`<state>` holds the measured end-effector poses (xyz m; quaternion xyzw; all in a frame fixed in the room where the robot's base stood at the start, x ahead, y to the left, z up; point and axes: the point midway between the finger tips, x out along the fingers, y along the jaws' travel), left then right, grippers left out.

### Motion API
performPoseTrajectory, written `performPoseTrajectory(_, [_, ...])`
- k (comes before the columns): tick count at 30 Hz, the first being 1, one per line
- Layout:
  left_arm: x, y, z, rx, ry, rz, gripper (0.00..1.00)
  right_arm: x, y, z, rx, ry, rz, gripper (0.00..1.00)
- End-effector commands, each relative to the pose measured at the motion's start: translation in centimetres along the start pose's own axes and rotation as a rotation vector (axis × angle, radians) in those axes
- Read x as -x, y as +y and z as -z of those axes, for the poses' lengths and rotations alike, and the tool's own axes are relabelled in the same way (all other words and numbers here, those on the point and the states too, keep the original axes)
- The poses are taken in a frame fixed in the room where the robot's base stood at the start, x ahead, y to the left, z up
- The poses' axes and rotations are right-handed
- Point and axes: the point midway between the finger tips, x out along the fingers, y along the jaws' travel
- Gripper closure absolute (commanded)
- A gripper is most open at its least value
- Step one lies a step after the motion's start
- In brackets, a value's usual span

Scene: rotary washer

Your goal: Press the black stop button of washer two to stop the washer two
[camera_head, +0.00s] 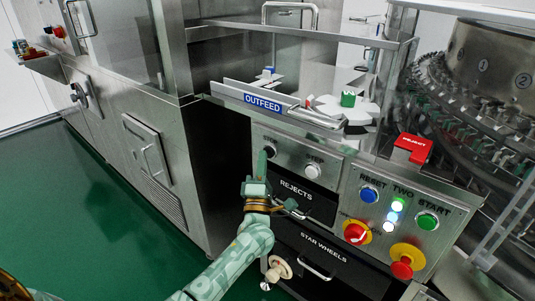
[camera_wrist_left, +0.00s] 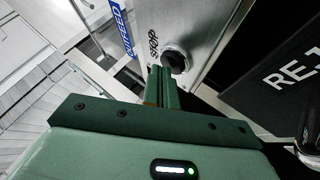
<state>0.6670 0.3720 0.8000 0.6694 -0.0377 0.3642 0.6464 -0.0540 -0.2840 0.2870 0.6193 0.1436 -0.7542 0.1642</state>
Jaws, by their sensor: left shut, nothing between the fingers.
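The black button (camera_head: 269,151) sits in a metal ring on the left of the steel control panel, beside a white button (camera_head: 312,171). In the left wrist view the black button (camera_wrist_left: 174,62) shows just beyond my fingertips, with lettering next to it. My left gripper (camera_head: 263,160) is shut and empty, its fingertips right at the black button's lower left edge. I cannot tell whether they touch it. My right gripper is not in view.
A blue RESET button (camera_head: 368,194), a green START button (camera_head: 427,222), a red switch (camera_head: 355,233) and a red emergency knob (camera_head: 402,268) are on the right panel. The REJECTS drawer (camera_head: 305,193) lies below the buttons. The OUTFEED tray (camera_head: 237,92) juts out above. Green floor is open at left.

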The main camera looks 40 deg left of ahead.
Motion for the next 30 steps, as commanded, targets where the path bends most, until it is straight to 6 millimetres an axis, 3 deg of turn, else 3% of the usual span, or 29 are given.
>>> performPoseTrajectory(20, [-0.34,-0.23,-0.26,0.0,0.0,0.0,1.0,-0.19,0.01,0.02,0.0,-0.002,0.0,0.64])
performPoseTrajectory(30, [0.5,0.63,0.4,-0.001,0.0,-0.001,1.0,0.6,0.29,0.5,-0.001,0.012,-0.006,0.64])
